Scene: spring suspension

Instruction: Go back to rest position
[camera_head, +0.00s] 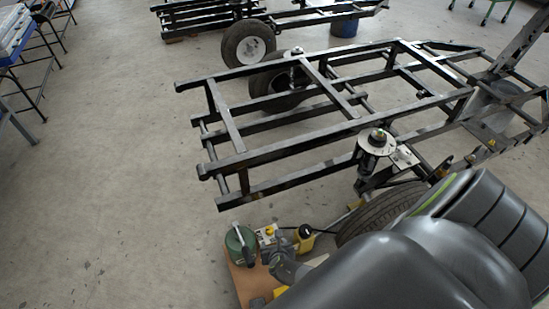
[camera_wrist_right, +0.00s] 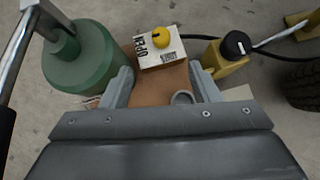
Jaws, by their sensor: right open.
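My right arm comes in from the lower right of the head view. Its gripper (camera_head: 282,264) is over a brown board (camera_head: 238,285) on the floor. In the right wrist view the two fingers of the right gripper (camera_wrist_right: 160,76) stand wide apart, with nothing held between them. A white box with a yellow knob (camera_wrist_right: 160,48) lies just beyond the fingertips; it also shows in the head view (camera_head: 267,236). My left gripper is not in view.
A black metal chassis (camera_head: 300,118), a tyre (camera_head: 383,208) and a round-topped mount (camera_head: 376,143) stand close beyond my right arm.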

